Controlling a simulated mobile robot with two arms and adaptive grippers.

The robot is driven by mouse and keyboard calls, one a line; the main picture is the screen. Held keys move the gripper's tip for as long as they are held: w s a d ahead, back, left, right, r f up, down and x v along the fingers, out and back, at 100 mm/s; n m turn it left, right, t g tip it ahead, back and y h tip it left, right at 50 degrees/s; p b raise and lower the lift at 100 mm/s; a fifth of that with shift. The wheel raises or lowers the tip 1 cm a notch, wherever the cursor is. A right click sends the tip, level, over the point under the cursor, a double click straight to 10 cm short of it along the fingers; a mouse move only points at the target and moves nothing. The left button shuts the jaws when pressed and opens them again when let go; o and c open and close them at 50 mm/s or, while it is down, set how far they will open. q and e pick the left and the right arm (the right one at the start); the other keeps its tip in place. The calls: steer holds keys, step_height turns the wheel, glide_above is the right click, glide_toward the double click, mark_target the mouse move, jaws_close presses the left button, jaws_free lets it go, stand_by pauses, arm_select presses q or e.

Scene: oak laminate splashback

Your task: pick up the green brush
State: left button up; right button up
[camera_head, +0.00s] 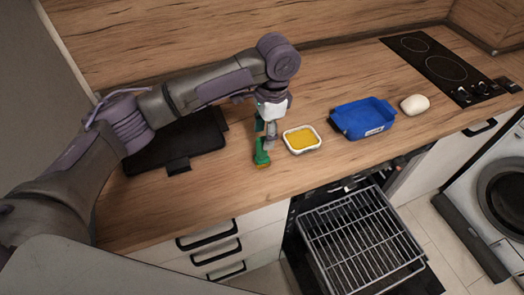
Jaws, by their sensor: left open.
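My left gripper (268,142) points down at the brush from above. Its fingers are open and overlap the brush in this view. I cannot tell whether they touch it. The upper part of the brush is partly hidden by the gripper. My right gripper is not in view.
A white dish with a yellow sponge-like filling (302,139) is just right of the gripper. A blue tray (363,118), a white rounded object (414,104) and a black hob (440,66) lie farther right. A black board (175,145) is left. An open oven rack (360,240) juts out below.

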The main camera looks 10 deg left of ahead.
mark_target(261, 146)
arm_select(q)
steer(key=f, duration=0.1)
steer(key=f+p, duration=0.1)
steer(key=f, duration=0.1)
steer(key=shift+s+a+f, duration=0.3)
steer(key=shift+s+a, duration=0.05)
steer(key=shift+a, duration=0.05)
steer(key=shift+f, duration=0.5)
steer(key=c, duration=0.8)
steer(key=shift+c, duration=1.1)
jaws_close()
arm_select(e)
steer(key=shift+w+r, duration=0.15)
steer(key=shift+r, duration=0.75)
